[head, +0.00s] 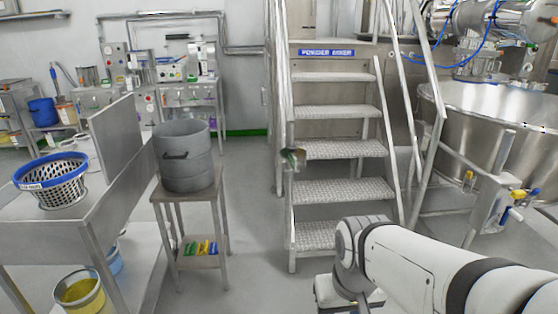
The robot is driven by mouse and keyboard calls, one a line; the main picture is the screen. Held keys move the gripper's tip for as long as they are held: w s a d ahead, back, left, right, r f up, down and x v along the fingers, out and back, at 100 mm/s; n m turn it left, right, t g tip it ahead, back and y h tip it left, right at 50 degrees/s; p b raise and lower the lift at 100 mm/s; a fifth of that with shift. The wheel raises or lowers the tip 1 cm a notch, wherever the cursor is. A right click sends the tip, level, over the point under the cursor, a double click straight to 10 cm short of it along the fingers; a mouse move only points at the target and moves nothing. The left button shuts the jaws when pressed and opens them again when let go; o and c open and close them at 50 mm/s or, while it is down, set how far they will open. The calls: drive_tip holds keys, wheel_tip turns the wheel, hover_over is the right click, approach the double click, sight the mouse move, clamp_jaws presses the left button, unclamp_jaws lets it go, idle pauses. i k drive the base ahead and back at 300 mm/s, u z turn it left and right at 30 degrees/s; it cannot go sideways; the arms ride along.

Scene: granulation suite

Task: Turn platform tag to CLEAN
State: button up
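A small tag-like piece (293,157) hangs at the left side of the metal stair platform (340,150), at about mid-height of the steps. It looks grey with a brown-green part, and it is too small for me to read any word or tell which face shows. A blue sign (327,52) reading "POWDER MIXER" is on the top step's edge. My white arm reaches in from the lower right. My gripper (360,302) is at the bottom edge, below and to the right of the tag-like piece and apart from it. Its fingers are mostly hidden or cut off.
A grey drum (184,157) stands on a small steel stand (212,206) left of the stairs. A steel table (62,235) with a blue-rimmed basket (52,182) is at far left. A large steel vessel (495,112) is at right. Floor between stand and stairs is clear.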

sight(292, 149)
drive_tip(key=z, duration=0.15)
drive_tip(key=i, duration=1.5)
drive_tip(key=u, duration=0.6)
drive_tip(key=k, duration=0.85)
drive_tip(key=u, duration=0.2)
drive_tip(key=i, duration=0.85)
drive_tip(key=z, duration=0.1)
